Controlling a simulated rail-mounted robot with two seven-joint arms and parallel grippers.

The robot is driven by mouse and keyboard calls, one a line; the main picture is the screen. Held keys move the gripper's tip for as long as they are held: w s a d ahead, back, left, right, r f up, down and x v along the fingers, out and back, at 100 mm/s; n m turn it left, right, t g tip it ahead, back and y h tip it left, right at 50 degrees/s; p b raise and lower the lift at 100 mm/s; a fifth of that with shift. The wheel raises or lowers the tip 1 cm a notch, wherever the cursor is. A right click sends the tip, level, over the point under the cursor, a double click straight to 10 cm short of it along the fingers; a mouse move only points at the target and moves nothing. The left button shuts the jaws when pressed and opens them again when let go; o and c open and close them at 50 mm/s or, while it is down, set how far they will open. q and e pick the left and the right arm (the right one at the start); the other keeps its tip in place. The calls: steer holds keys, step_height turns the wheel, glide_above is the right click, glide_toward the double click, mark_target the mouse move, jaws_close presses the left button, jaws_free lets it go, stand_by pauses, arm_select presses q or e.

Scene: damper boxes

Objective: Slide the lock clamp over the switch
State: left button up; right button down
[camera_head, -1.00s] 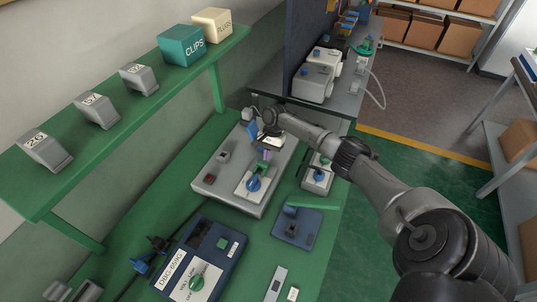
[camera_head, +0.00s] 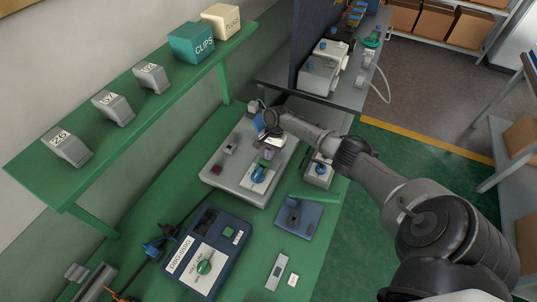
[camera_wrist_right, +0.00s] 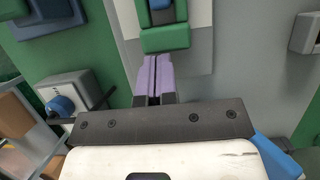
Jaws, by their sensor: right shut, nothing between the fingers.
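The switch is a blue knob (camera_head: 259,174) on a white plate on a grey panel. The lock clamp appears as a small green block (camera_head: 264,163) at the knob's far side. In the right wrist view the green clamp (camera_wrist_right: 165,39) lies between the fingertips and the blue switch (camera_wrist_right: 161,5), which the top edge cuts off. My right gripper (camera_head: 268,154) has purple fingertips, shut and empty. The fingertips (camera_wrist_right: 155,62) are at the clamp's near edge in the wrist view; whether they touch it, I cannot tell. My left gripper is not in view.
A dark blue box (camera_head: 208,252) with a green knob stands at the front of the green bench. A blue plate (camera_head: 299,218) with a green bar lies right of the panel. A grey box with a blue knob (camera_head: 319,172) stands nearby. The shelf (camera_head: 130,100) runs along the left.

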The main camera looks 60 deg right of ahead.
arm_select(q)
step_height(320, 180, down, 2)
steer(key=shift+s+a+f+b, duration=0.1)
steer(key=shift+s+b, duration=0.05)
steer(key=shift+b, duration=0.7)
arm_select(e)
steer(key=d, duration=0.3)
steer(key=shift+w+f, duration=0.1)
steer(key=shift+f, duration=0.15)
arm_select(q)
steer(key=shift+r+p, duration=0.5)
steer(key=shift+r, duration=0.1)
arm_select(e)
steer(key=v, duration=1)
steer(key=shift+d+r, duration=0.25)
steer(key=shift+r, duration=0.1)
steer(key=shift+w, duration=0.1)
